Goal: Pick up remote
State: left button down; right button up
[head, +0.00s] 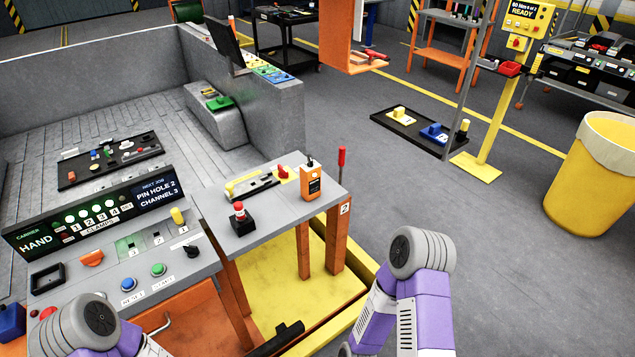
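The remote is most likely the orange handheld device (311,182) with a dark face and a short black stub on top. It stands upright near the right end of the small grey table (262,228). Parts of both my arms show at the bottom of the head view, one at the lower left and one right of centre. Neither gripper shows, so I cannot see their fingers or whether they hold anything. No arm part touches the orange device.
On the same table are a red-topped black button box (241,219) and a yellow-handled fixture (252,184). A red-handled tool (341,162) stands at the table's right edge. The control console (125,262) adjoins on the left. Floor to the right is open up to a yellow bin (590,190).

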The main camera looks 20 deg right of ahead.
aim_at(311, 177)
jog(key=z, duration=2.4)
jog(key=i, duration=1.6)
jog(key=u, duration=1.85)
